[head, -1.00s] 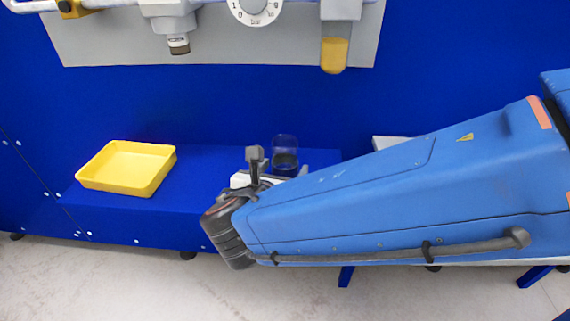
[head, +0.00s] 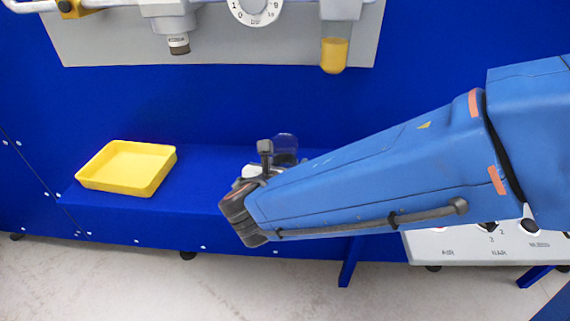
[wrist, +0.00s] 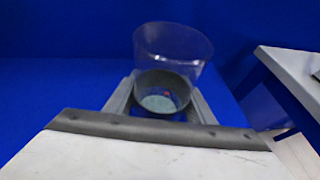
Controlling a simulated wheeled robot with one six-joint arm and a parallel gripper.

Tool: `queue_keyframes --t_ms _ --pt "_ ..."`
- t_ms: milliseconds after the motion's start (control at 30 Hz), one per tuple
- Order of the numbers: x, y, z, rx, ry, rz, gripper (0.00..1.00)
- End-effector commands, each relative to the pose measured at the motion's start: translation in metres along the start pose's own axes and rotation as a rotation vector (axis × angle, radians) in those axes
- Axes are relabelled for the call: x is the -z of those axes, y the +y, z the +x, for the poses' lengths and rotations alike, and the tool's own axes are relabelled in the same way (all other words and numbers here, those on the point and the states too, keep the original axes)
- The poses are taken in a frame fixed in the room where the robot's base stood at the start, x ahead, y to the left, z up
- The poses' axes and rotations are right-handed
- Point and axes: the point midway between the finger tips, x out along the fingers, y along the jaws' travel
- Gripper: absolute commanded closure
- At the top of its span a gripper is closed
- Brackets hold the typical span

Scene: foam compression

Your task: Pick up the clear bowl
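The clear bowl (head: 286,143) stands on the blue bench behind my wrist in the head view, its lower part hidden by my arm. In the head view my fingers are mostly hidden behind the wrist.
A yellow tray (head: 88,183) lies on the blue bench (head: 205,180) to the left, with clear bench between. A wall panel (head: 110,40) with a dial and a yellow-ended fitting (head: 334,55) hangs above. A light-topped surface (wrist: 292,72) stands at right in the wrist view.

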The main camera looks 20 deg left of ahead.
Motion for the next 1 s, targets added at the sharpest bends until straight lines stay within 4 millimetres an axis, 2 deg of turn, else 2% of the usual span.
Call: queue_keyframes --t_ms 33,133,200,467,1000 --pt "0.000 0.000 0.000 0.000 0.000 0.000 0.64" --pt "0.000 0.000 0.000 0.000 0.000 0.000 0.87" --pt "0.000 0.000 0.000 0.000 0.000 0.000 0.93" --pt "-0.005 0.000 -0.002 -0.001 -0.001 0.002 0.93" --pt "-0.083 0.000 -0.035 -0.001 -0.001 0.003 0.93"
